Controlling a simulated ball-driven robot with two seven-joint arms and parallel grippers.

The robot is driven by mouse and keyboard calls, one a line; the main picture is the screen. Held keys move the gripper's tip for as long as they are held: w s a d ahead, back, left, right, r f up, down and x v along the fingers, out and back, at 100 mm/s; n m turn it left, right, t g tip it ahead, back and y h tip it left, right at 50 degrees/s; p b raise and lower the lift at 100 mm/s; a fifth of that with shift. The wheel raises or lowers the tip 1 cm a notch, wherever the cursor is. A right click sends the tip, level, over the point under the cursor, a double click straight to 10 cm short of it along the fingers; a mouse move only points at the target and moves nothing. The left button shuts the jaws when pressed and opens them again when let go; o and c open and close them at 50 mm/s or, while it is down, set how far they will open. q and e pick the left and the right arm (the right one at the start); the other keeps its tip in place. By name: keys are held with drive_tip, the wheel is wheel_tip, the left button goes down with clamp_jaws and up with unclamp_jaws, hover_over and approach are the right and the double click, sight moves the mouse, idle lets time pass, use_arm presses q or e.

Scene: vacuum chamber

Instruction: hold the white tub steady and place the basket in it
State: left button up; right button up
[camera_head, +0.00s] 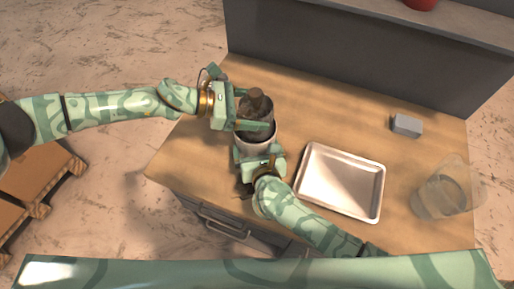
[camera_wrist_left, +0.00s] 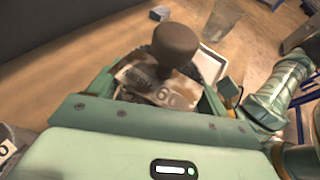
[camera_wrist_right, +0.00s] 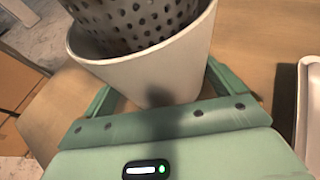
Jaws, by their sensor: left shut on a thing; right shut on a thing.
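The basket (camera_head: 252,106) is a dark grey perforated cylinder with a brown knob on top. My left gripper (camera_head: 257,112) is shut on it. The left wrist view shows the knob (camera_wrist_left: 175,48) and a worn plate with markings (camera_wrist_left: 148,84) between the fingers. The white tub (camera_head: 262,146) is directly below the basket. My right gripper (camera_head: 259,155) is shut around the tub from the front. In the right wrist view the basket's perforated wall (camera_wrist_right: 130,22) goes down inside the rim of the tub (camera_wrist_right: 150,75). The basket's bottom is hidden by the tub wall.
A shallow metal tray (camera_head: 341,182) lies on the wooden table right of the tub. A clear beaker (camera_head: 438,197) stands near the right edge. A small grey block (camera_head: 406,125) lies toward the back right. A dark panel (camera_head: 345,55) bounds the back.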

use_arm(q)
drive_tip(key=o, duration=1.2)
drive_tip(key=shift+f, duration=0.1)
drive_tip(key=shift+a, duration=0.1)
drive_tip(key=v, duration=1.1)
drive_tip(key=shift+a, duration=0.4)
use_arm(e)
drive_tip(key=o, duration=0.7)
drive_tip(key=shift+c, duration=0.2)
